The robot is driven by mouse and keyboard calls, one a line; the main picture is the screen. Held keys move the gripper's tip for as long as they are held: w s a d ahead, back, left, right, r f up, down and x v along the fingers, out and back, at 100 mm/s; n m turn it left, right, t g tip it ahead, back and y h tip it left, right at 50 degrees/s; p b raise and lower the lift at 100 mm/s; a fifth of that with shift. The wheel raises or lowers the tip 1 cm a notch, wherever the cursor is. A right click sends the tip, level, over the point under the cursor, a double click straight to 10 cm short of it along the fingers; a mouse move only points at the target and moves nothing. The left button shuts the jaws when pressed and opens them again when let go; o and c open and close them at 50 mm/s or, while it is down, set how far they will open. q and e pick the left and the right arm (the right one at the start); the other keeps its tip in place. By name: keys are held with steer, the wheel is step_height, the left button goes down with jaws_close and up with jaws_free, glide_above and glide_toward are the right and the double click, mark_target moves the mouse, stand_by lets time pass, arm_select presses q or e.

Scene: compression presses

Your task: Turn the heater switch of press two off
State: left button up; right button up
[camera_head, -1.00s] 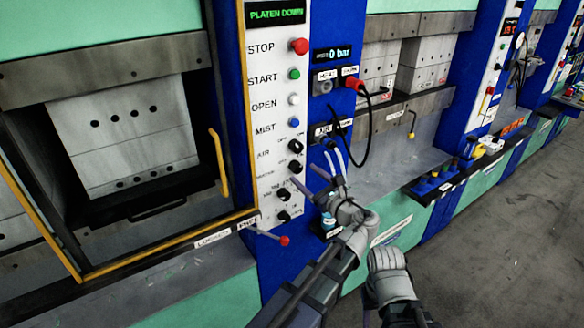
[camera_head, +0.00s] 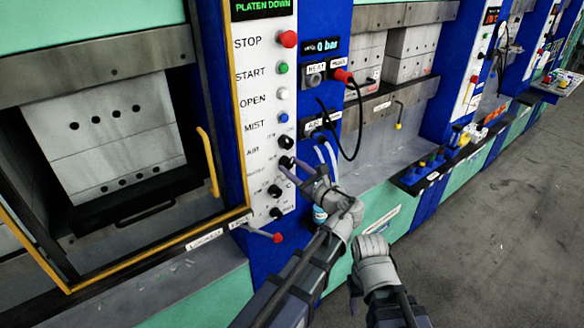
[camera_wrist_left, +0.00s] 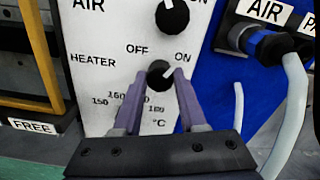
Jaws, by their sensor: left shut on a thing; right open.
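The heater switch (camera_wrist_left: 160,74) is a round black knob on the white control panel, between the words OFF and ON. Its white mark points up and right, toward ON. My left gripper (camera_wrist_left: 160,80) is shut on this knob, one purple finger on each side. In the head view the left gripper (camera_head: 289,166) reaches the right edge of the panel (camera_head: 255,130), and its fingers partly cover the knob. My right gripper (camera_head: 355,292) is open and empty, low in front of the presses, its fingers partly hidden by its wrist.
The AIR knob (camera_wrist_left: 172,17) sits just above the heater switch. Pale hoses (camera_wrist_left: 291,105) hang right of the panel. A red-tipped lever (camera_head: 277,237) sticks out below. A yellow handle (camera_head: 208,162) stands left. The floor at right is clear.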

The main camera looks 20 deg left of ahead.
arm_select(q)
jaws_close()
steer(key=shift+n, duration=0.4)
steer(key=n, duration=0.7)
steer(key=shift+s+f, duration=0.1)
steer(key=shift+n, duration=2)
steer(key=o, duration=1)
jaws_free()
steer(key=shift+c, duration=0.2)
